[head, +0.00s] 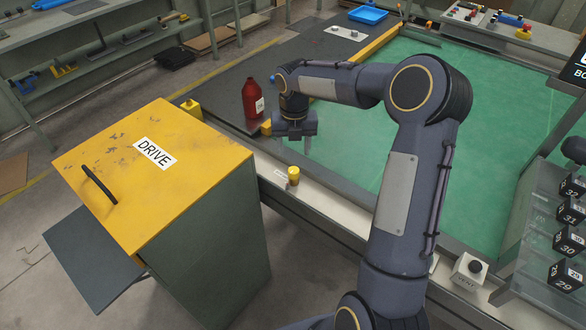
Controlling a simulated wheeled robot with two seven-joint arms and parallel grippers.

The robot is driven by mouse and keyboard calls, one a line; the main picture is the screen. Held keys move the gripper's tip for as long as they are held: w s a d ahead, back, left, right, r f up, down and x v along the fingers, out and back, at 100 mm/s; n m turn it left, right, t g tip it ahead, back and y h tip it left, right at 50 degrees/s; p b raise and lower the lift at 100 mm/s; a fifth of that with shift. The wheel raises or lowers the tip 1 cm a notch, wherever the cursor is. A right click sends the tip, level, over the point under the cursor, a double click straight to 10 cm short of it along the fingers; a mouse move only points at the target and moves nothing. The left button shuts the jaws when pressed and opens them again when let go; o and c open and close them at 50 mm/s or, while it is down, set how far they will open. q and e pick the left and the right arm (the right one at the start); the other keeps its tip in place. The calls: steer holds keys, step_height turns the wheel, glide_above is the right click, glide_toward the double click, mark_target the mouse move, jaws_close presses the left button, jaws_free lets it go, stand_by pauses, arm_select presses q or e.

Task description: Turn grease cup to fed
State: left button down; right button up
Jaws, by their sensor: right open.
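A small yellow cup (293,175), which looks like the grease cup, stands upright on the pale rail at the front edge of the machine. A small white label lies beside it on its left; its print is too small to read. My right gripper (307,143) is open and empty. It points down above and behind the cup, apart from it. Any mark showing the cup's turn position cannot be made out. My left gripper is not in view.
A yellow-topped cabinet marked DRIVE (197,160) stands close on the left. A red bottle (252,99) stands behind the cup on the dark deck. A green bed (520,115) fills the right. A grey box with a black knob (470,268) sits farther right on the rail.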

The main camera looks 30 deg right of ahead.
mark_target(294, 170)
steer(key=shift+w+f+n, duration=0.25)
steer(key=shift+f+n, duration=0.15)
steer(key=shift+f, duration=0.55)
step_height(294, 170, down, 7)
steer(key=shift+d+r, duration=0.1)
steer(key=shift+s, duration=0.1)
steer(key=shift+c, duration=0.4)
steer(key=c, duration=0.9)
steer(key=shift+m, duration=0.3)
